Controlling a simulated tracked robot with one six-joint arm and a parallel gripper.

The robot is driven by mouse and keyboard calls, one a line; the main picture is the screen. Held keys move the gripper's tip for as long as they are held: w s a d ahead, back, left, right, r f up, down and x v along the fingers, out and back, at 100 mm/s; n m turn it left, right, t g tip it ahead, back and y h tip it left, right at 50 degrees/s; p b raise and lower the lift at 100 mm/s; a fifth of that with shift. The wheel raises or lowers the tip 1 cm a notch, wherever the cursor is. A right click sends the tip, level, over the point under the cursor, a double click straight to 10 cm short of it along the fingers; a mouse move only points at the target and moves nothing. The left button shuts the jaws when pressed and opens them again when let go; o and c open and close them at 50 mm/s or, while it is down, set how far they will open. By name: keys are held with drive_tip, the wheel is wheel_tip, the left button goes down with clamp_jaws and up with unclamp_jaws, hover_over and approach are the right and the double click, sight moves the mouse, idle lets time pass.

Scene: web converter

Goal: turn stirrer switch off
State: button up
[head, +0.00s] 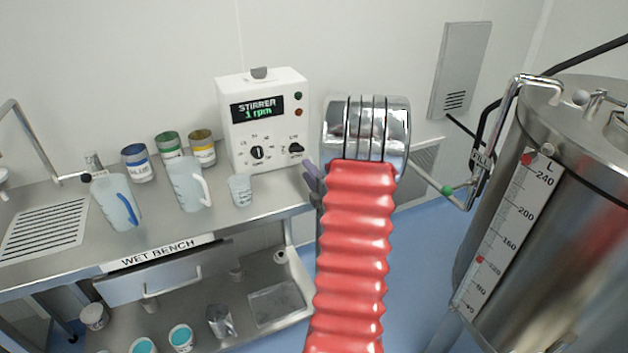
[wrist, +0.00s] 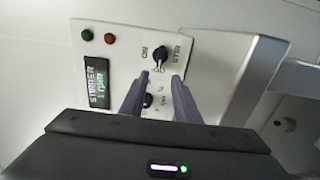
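The white stirrer control box (head: 263,120) stands at the back of the wet bench, its display (head: 258,108) reading "STIRRER 1 rpm". The black stirrer switch (head: 296,148) is at the lower right of its panel, with a black dial (head: 257,152) to its left. In the wrist view the switch (wrist: 159,54) is just beyond my fingertips, and the dial (wrist: 148,100) shows between the fingers. My gripper (wrist: 160,75) is open and empty, its purple fingers apart. In the head view my gripper (head: 313,177) is partly hidden by my arm. I cannot read the switch's setting clearly.
Blue, green and yellow labelled tins, two jugs (head: 188,184) and a small beaker (head: 240,190) stand left of and before the box on the wet bench (head: 60,215). A steel tank (head: 560,220) with a level scale and pipework stands right.

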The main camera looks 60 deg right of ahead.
drive_tip(key=shift+v, duration=1.9)
drive_tip(key=shift+w+a, duration=0.1)
drive_tip(key=w+a+r+m+g+y, duration=0.1)
drive_tip(key=w+a+r+m+g, duration=0.15)
drive_tip(key=a, duration=0.55)
drive_tip(key=w+a+r+m+g+y, duration=0.1)
drive_tip(key=w+a+r+m, duration=0.2)
drive_tip(key=a, duration=0.5)
drive_tip(key=w+a+r+m+g+y, duration=0.2)
drive_tip(key=w+a+r, duration=0.15)
drive_tip(key=a, duration=0.45)
drive_tip(key=s+a+r+m+g+y, duration=0.1)
drive_tip(key=s+a+m+g+y, duration=0.1)
drive_tip(key=s+a, duration=0.7)
drive_tip(key=s+a+r+m+g+y, duration=0.1)
drive_tip(key=s+a+m+g+y, duration=0.1)
drive_tip(key=s+a, duration=0.8)
drive_tip(key=a+y, duration=0.1)
drive_tip(key=a, duration=0.6)
drive_tip(key=shift+a, duration=0.2)
